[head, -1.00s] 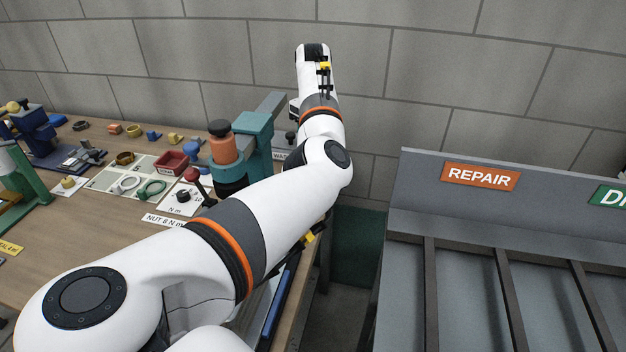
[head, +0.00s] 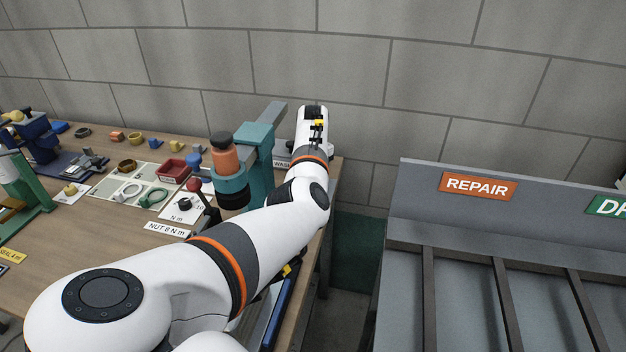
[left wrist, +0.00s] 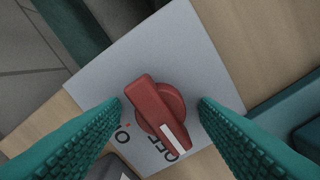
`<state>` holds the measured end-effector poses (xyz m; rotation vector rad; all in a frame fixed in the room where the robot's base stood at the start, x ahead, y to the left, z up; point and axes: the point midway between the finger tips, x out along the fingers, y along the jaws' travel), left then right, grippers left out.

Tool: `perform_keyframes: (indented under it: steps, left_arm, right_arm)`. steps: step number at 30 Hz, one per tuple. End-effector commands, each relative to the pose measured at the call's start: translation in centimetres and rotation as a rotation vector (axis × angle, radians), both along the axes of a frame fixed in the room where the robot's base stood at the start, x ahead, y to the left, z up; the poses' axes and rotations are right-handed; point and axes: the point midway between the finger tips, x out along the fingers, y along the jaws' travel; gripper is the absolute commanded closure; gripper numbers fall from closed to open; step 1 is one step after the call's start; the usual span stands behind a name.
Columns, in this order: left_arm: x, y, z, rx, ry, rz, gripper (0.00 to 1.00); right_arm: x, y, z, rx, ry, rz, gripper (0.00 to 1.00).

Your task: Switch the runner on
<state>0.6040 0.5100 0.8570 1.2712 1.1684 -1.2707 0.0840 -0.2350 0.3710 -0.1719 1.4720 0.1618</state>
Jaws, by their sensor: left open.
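A red rotary switch (left wrist: 157,106) sits on a grey square plate (left wrist: 205,60) in the left wrist view. The white stripe on its handle points to the lower right, at the word OFF (left wrist: 178,145). Another label, partly hidden, starts with O at the lower left. My left gripper (left wrist: 160,104) is open, its two teal fingers on either side of the switch with gaps between. In the head view my arm hides the switch and gripper. A teal machine with an orange cylinder (head: 224,155) stands on the bench there. My right gripper is out of view.
The wooden bench (head: 95,235) carries a red bin (head: 172,170), a dial plate with a red-knobbed lever (head: 194,185), and several small parts. A grey rack with a REPAIR sign (head: 478,186) stands to the right, across a gap. A block wall is behind.

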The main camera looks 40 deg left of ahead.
Motion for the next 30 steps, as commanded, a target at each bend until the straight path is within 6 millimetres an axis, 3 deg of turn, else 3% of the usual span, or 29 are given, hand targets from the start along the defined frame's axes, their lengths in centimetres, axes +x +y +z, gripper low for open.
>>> perform_keyframes:
  steps: [4,12,22,30]
  left_arm:
    - [-0.01,0.01,0.01,0.0,0.0,0.0,0.48]
    - [-0.01,0.01,0.04,0.0,0.0,0.0,0.89]
    - [0.03,-0.03,-0.01,-0.002,-0.001,-0.053,0.89]
    - [0.07,-0.08,-0.04,-0.003,-0.003,-0.234,0.89]
  right_arm:
    - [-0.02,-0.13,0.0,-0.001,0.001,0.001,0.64]
    - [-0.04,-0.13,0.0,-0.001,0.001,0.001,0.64]
    - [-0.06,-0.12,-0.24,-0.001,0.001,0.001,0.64]
    - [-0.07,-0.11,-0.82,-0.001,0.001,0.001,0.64]
